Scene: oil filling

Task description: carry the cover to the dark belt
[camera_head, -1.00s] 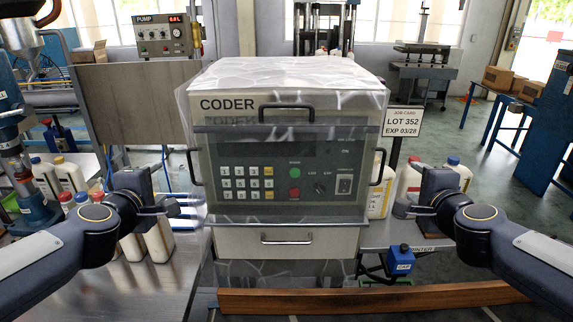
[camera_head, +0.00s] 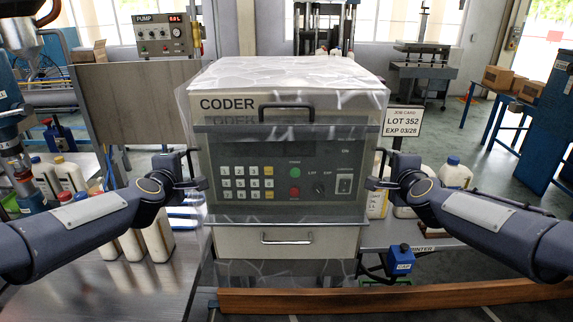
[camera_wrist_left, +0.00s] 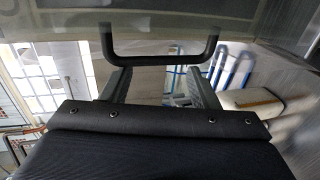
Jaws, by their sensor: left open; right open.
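The clear cover (camera_head: 284,73) sits over the beige CODER machine (camera_head: 235,239), with a dark handle on its front (camera_head: 286,107) and one on each side. My left gripper (camera_head: 193,184) is at the cover's left side handle (camera_head: 193,160). In the left wrist view, my left gripper (camera_wrist_left: 158,82) has its fingers apart, with the dark handle (camera_wrist_left: 160,54) just ahead of them. I cannot tell whether they touch it. My right gripper (camera_head: 382,182) is open at the right side handle (camera_head: 379,162), partly hiding it.
A wooden beam (camera_head: 400,296) runs across the front. White bottles (camera_head: 157,240) stand left of the machine, and more stand behind my right gripper.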

